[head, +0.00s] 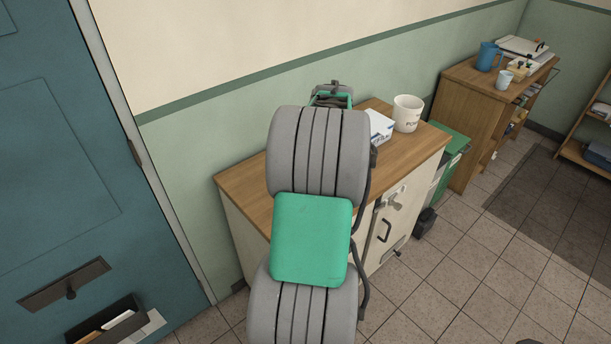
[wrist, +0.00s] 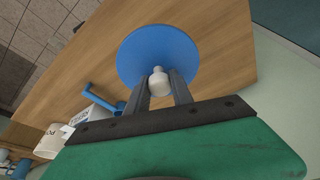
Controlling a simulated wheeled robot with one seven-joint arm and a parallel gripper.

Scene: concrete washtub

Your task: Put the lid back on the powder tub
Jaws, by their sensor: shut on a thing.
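The blue round lid (wrist: 150,45) with a white knob (wrist: 159,84) shows in the wrist view. My gripper (wrist: 160,79) is shut on the knob, with one finger on each side. The lid is over the wooden top; I cannot tell whether it touches it. The white powder tub (head: 407,113) stands upright on the cabinet's right end in the head view, and its top looks open. It also shows at the left of the wrist view (wrist: 49,142), apart from the lid. In the head view my arm hides the lid and the fingers.
A white and blue box (head: 380,127) stands on the wooden cabinet top (head: 240,182) beside the tub. A blue handled thing (wrist: 103,80) lies near the box in the wrist view. A green bin (head: 452,145) is right of the cabinet. A second cabinet (head: 470,100) holds a blue jug (head: 488,56).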

